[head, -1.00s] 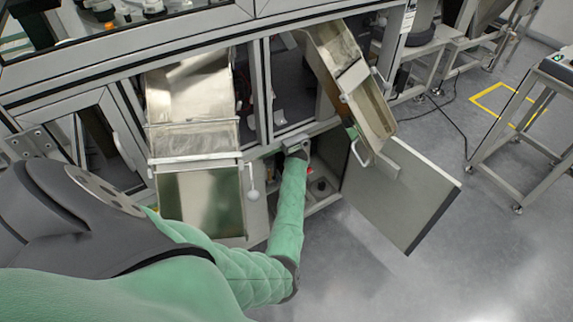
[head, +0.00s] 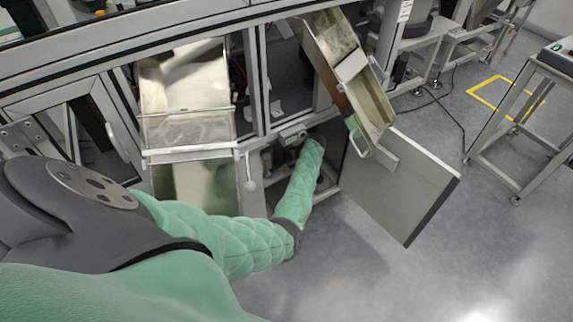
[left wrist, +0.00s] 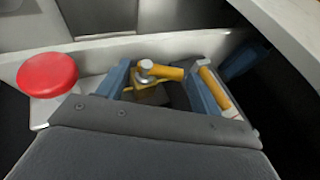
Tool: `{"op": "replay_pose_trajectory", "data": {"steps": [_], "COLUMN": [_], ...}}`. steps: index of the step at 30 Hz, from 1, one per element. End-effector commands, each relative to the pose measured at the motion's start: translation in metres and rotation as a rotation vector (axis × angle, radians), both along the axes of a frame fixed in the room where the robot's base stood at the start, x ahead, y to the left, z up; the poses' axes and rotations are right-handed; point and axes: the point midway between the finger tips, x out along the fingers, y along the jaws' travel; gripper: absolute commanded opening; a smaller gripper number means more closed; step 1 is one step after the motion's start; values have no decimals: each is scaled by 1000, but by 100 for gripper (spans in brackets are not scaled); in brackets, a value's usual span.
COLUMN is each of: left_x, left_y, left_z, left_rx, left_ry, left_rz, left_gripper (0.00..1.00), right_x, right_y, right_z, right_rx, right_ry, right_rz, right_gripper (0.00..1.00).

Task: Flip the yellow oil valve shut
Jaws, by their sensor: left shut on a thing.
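The yellow oil valve (left wrist: 168,72) shows in the left wrist view, with a silver nut at the left end of its handle. The handle points right, lying between the blue fingers of my left gripper (left wrist: 160,80). The gripper is shut on the valve, though the exact contact is hard to see. A second yellow piece (left wrist: 214,88) lies just right of the right finger; I cannot tell whether it belongs to the valve. In the head view my left arm (head: 300,185) reaches into the open lower cabinet, which hides the gripper and the valve. My right gripper is out of view.
A red round knob (left wrist: 47,74) stands left of the gripper, close to it. The open cabinet door (head: 405,190) is right of my arm. Two metal chutes hang above, a left one (head: 190,125) and a right one (head: 365,95). Open floor lies to the right.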

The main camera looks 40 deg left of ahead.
Motion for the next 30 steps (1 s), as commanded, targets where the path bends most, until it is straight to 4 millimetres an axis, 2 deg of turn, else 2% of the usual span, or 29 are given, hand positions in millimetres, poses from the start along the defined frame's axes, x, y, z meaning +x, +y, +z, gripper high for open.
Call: {"op": "replay_pose_trajectory", "data": {"steps": [1,2,3,14,24,30], "left_x": [0,0,0,2,15,20], "left_y": [-1,-1,-1,-3,-29,-39], "left_z": [0,0,0,4,43,59], "left_rx": [-1,-1,-1,-1,-2,-1], "left_ry": [0,0,0,-2,-3,-2], "left_rz": [0,0,0,-1,-1,0], "left_gripper": [42,71,74,74,74,74], "right_x": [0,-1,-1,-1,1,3], "right_y": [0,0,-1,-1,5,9], "right_z": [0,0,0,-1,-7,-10], "right_rx": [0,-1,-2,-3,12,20], "right_ry": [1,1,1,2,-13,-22], "right_rz": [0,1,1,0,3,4], "right_gripper": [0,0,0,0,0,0]}}
